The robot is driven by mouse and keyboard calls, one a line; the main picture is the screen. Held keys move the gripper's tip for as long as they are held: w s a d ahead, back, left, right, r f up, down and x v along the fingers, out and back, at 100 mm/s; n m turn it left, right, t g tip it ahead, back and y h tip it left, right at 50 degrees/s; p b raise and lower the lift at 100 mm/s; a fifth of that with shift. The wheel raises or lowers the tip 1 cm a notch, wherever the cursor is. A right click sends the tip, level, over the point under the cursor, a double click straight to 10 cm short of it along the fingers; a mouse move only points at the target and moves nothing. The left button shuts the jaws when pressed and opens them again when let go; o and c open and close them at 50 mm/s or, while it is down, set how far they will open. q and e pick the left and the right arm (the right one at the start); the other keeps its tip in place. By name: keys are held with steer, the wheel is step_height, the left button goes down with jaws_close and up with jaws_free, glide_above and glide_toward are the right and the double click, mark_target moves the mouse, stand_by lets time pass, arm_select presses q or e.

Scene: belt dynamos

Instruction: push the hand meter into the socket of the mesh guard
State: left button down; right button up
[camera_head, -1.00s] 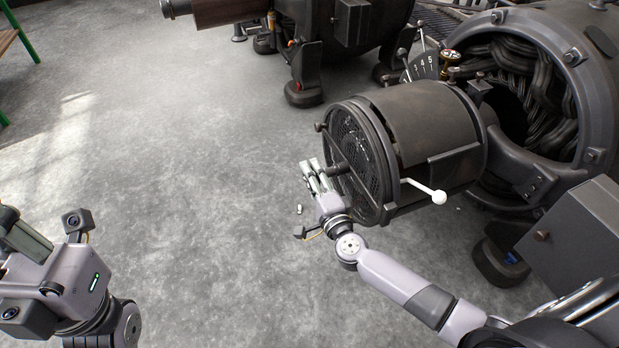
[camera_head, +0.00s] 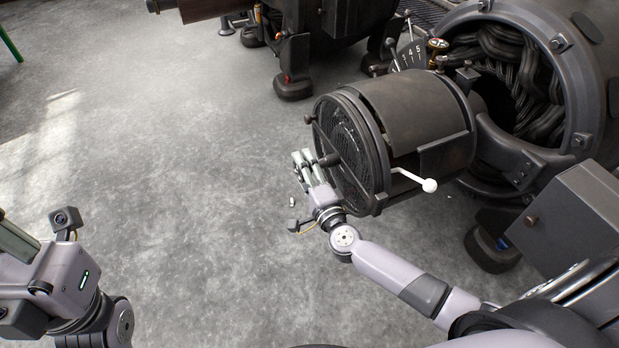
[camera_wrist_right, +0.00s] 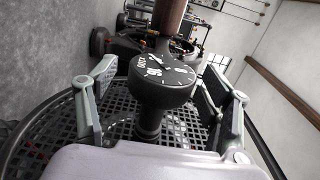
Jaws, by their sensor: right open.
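The mesh guard (camera_head: 350,155) is the round screened end of a dark drum. Its mesh also shows in the right wrist view (camera_wrist_right: 60,130). The hand meter (camera_wrist_right: 160,80) is a black round dial with white marks, on a dark stem standing at the mesh. The stem's foot is partly hidden by my right wrist, so I cannot tell how deep it sits. In the head view only a small dark part shows at the mesh middle. My right gripper (camera_head: 310,168) is open, with fingers apart on both sides of the meter. My left gripper (camera_head: 14,240) is cut off by the left edge.
A white-knobbed lever (camera_head: 428,185) sticks out from the drum's side. The open dark housing (camera_head: 560,90) with thick coils is behind it, and a grey box (camera_head: 580,215) is at right. Another machine stands at the back. The floor at left is clear.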

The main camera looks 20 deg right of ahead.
steer(key=s, duration=1.1)
steer(key=shift+s+d, duration=0.25)
steer(key=shift+s, duration=0.1)
steer(key=shift+r, duration=0.15)
